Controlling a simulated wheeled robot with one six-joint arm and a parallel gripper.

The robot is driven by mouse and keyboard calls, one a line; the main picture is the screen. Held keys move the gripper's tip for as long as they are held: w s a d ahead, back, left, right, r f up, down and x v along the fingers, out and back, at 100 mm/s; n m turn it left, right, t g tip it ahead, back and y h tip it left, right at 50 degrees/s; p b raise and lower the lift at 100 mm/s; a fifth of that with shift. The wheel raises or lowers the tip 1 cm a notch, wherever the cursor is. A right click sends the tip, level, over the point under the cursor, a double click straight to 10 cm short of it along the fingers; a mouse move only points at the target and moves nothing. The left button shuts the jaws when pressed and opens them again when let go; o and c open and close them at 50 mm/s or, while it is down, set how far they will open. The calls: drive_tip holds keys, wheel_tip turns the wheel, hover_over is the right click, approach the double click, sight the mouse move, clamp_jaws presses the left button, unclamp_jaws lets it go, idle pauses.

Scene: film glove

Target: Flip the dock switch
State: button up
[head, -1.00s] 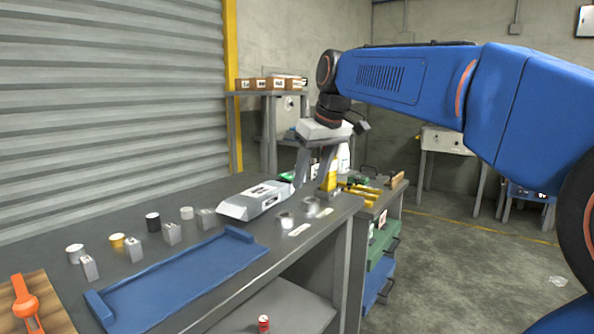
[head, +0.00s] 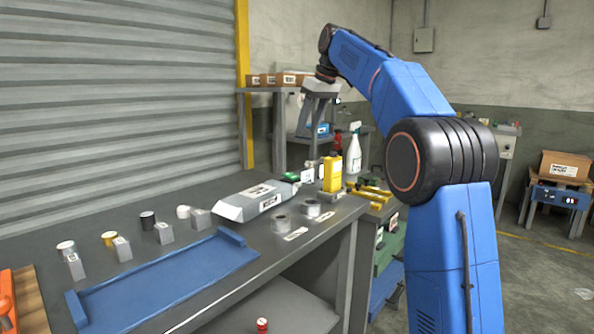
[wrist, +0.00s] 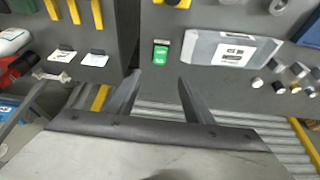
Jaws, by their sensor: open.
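A small green block with a dark and pale end, which looks like the dock switch, sits at the far end of the grey workbench, behind the long grey box, in the head view (head: 290,177). It also shows in the wrist view (wrist: 161,53), just beyond the fingertips and roughly in line with the gap between them. Its lever position is too small to tell. My gripper (head: 312,130) is open and empty, pointing down, raised above the bench's far end. Its two fingers also show in the wrist view (wrist: 158,78), apart from the green block.
A long grey box (head: 257,200) lies beside the green block. A yellow bottle (head: 332,173) and white spray bottle (head: 353,155) stand to its right. A ribbed shutter (head: 110,90) stands behind.

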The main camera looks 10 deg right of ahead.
sight(291, 175)
drive_tip(key=x, duration=1.7)
drive_tip(key=shift+f, duration=0.15)
